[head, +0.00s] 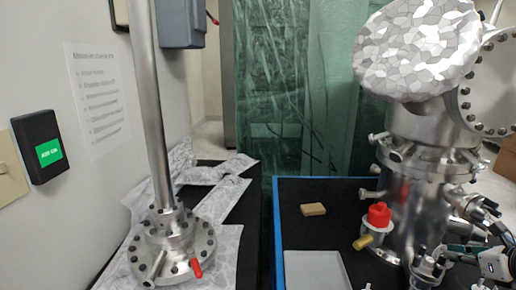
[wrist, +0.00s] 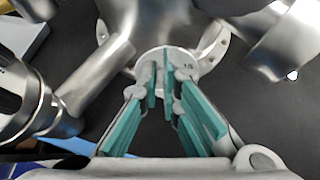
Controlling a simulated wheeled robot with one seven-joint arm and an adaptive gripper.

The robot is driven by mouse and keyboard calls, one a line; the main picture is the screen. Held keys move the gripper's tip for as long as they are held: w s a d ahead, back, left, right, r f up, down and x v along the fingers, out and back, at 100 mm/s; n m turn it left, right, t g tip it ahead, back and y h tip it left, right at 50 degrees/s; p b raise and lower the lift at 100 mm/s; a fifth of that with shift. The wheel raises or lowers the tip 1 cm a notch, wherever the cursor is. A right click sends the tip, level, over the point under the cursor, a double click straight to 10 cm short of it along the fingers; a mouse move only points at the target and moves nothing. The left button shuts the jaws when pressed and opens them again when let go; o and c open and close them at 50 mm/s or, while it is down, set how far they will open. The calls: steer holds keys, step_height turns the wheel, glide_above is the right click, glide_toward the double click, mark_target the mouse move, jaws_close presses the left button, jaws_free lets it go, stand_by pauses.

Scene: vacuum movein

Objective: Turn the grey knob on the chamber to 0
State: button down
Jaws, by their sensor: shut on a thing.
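The steel chamber (head: 405,190) stands at the right of the head view. In the wrist view its grey knob (wrist: 180,54) shows as a pale round dial with small dark marks on its right side. My gripper (wrist: 161,82) has its teal fingers drawn together on the middle of the knob. The fingertips hide the knob's centre, and the marks are too small to read surely. In the head view my gripper (head: 450,250) reaches in from the lower right, low beside the chamber. The knob cannot be made out clearly there.
A red-topped valve (head: 379,214) with a brass end sticks out from the chamber's left. A tan block (head: 313,209) and a grey tray (head: 316,272) lie on the dark, blue-edged table. Steel pipes (wrist: 98,95) flank my gripper closely. A flanged steel column (head: 158,120) stands at left.

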steer(key=shift+w+a+f, duration=0.2)
steer(key=shift+w+a, duration=0.05)
steer(key=shift+a, duration=0.45)
steer(key=shift+w+r, duration=0.1)
steer(key=shift+r, duration=0.35)
steer(key=s+d+r+p, duration=0.1)
steer(key=s+r+p, duration=0.1)
steer(key=s, duration=0.3)
steer(key=shift+s+d, duration=0.3)
steer(key=shift+d, duration=0.1)
steer(key=shift+r+p, duration=0.15)
steer(key=shift+p, duration=0.5)
